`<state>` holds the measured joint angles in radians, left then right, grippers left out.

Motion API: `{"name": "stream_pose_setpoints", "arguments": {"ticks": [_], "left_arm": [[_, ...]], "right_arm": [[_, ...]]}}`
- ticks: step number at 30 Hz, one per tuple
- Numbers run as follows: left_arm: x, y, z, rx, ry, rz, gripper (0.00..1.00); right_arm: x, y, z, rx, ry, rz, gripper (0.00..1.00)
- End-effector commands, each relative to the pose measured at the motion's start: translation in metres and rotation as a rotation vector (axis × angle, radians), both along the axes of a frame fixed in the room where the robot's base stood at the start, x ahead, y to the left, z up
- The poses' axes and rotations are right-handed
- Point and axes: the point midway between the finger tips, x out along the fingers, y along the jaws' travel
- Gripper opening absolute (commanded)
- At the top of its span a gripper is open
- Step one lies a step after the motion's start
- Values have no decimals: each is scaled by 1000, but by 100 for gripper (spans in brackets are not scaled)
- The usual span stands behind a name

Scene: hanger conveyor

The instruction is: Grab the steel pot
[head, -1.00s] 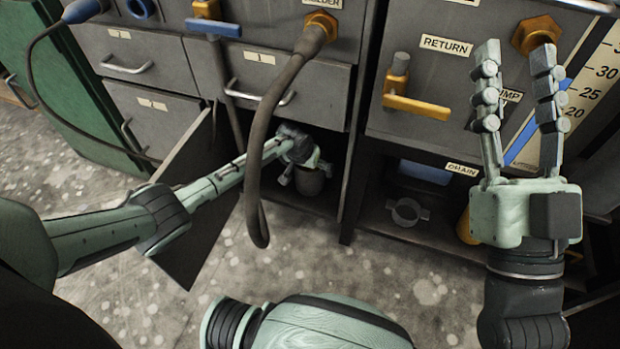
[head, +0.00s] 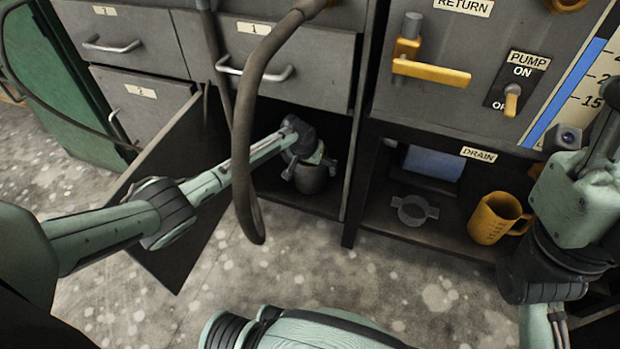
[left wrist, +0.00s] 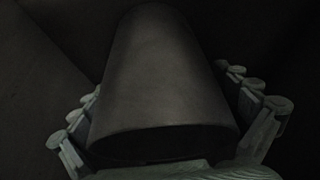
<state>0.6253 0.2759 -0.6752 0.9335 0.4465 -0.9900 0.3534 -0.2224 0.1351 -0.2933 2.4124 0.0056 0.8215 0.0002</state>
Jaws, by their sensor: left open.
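The steel pot (head: 313,181) stands inside the open lower compartment, a grey cylinder. My left gripper (head: 308,166) reaches into the compartment, with its fingers open at the pot. In the left wrist view the pot (left wrist: 165,75) fills the middle, between the spread fingers of my left gripper (left wrist: 165,105). The dark picture does not show whether the fingers touch it. My right gripper (head: 590,135) is at the right edge of the head view, partly cut off, and its fingers are not clear.
An open cabinet door (head: 175,205) stands left of the compartment. A thick hose (head: 245,130) hangs in front of it. A yellow jug (head: 495,218) and a grey ring clamp (head: 413,210) are on the right-hand shelf, under the panel with the yellow handle (head: 430,70).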

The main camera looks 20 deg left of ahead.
Motion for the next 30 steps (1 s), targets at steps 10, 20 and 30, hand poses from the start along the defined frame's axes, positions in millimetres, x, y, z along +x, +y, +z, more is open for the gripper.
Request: {"name": "stream_pose_setpoints", "arguments": {"ticks": [10,20,30], "left_arm": [[2,0,-1,0,-1,1,98],[2,0,-2,0,0,1,57],[1,0,-3,1,1,1,42]], "right_arm": [[0,1,2,-8,-15,1,40],[0,1,2,-9,-13,0,40],[0,1,1,-9,-13,0,40]]}}
